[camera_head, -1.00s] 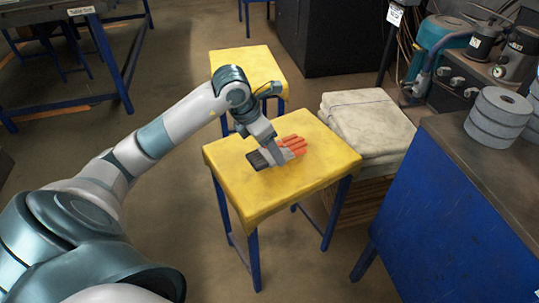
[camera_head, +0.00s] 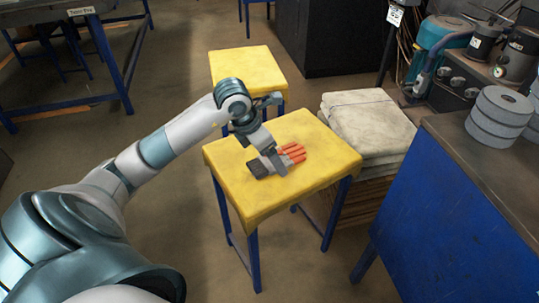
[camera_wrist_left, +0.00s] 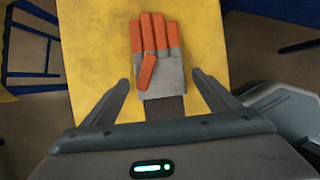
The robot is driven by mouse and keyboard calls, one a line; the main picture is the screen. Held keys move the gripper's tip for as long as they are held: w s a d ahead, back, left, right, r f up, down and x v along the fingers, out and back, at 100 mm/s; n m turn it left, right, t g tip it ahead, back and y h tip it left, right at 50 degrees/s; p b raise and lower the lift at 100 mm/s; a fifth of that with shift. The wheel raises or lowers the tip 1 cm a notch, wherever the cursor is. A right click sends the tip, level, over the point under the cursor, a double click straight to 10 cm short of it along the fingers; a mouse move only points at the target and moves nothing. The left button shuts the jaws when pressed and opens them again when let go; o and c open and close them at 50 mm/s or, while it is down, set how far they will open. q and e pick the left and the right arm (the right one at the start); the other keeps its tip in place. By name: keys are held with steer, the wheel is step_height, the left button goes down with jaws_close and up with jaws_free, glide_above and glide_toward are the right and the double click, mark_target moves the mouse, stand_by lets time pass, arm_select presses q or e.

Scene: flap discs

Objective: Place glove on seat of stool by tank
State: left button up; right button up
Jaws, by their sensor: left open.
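The glove, with orange fingers and a grey palm and cuff (camera_head: 258,168), lies on the yellow seat of the near stool (camera_head: 312,172). It also shows in the left wrist view (camera_wrist_left: 162,70), fingers pointing up the picture. My left gripper (camera_head: 279,166) is low over the glove. In the wrist view its fingers (camera_wrist_left: 161,80) are spread, one on each side of the cuff with yellow seat showing between. A second yellow-topped stool (camera_head: 247,66) stands behind. My right gripper is out of view.
A stack of folded pale cloths (camera_head: 368,122) stands right of the near stool. A blue bench (camera_head: 440,220) with grey discs (camera_head: 498,117) is at the right. Teal machinery (camera_head: 437,38) is at the back right. A blue-legged table (camera_head: 40,45) is at the far left.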

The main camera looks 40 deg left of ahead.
arm_select(q)
steer(key=shift+s+a+r, duration=0.1)
steer(key=shift+s+r, duration=0.1)
steer(key=shift+r, duration=0.5)
steer(key=p+v, duration=0.1)
steer(key=v, duration=0.9)
steer(key=shift+s+r, duration=0.15)
steer(key=shift+r, duration=0.15)
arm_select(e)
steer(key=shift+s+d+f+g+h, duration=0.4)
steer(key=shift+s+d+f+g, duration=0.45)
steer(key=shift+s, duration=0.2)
